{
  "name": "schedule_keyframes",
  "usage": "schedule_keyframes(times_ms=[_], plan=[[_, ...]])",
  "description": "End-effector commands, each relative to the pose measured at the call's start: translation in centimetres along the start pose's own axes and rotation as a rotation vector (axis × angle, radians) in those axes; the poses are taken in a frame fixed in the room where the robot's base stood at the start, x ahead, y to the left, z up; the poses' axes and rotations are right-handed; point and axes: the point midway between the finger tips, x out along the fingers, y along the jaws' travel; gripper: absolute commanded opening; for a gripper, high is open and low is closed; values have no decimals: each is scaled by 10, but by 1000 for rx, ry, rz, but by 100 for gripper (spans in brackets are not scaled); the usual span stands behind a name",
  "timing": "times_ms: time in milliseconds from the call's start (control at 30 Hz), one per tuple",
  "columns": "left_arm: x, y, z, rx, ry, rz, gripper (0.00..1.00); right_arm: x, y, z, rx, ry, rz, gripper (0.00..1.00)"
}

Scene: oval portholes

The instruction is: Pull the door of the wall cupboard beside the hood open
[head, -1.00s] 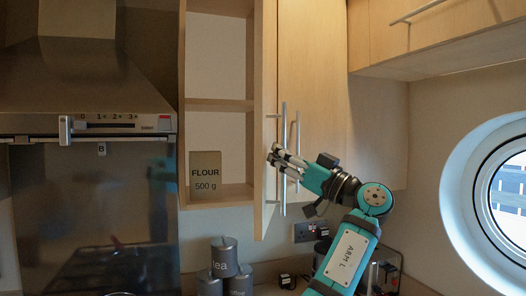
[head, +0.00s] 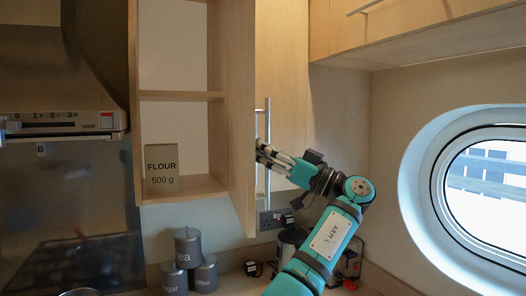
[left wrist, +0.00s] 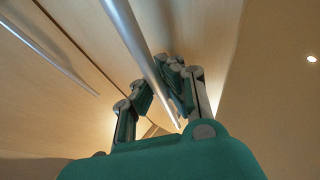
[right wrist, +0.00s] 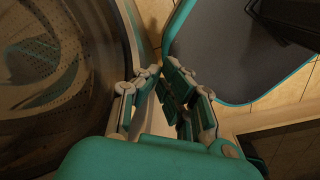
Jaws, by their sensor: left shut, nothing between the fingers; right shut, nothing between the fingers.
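The wall cupboard (head: 182,96) beside the hood (head: 62,80) stands open in the head view, its shelves showing. Its pale wood door (head: 238,110) sticks out towards me on the right, its inner face visible. My right gripper (right wrist: 165,90) is shut and empty, low down.
A flour pack (head: 161,165) stands on the lower shelf. Grey canisters (head: 188,247) are stacked on the worktop below. An oval porthole (head: 485,185) is at the right.

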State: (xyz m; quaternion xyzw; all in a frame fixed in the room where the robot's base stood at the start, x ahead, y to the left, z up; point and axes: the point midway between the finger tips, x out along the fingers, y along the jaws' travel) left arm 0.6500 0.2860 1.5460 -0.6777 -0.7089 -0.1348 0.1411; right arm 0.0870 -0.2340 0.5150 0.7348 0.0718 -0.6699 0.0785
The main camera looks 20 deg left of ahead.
Motion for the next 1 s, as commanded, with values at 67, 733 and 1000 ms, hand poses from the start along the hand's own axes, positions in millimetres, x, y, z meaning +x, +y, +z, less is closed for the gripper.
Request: schedule_keyframes(times_ms=[67,733,1000], plan=[[-4,0,5,7,-5,1,0,1,-6,0,1,-1,-7,0],[-2,0,2,2,-3,0,34,0,3,3,-3,-5,4,0],[-37,0,0,3,-2,4,34,0,1,2,-2,-3,1,0]])
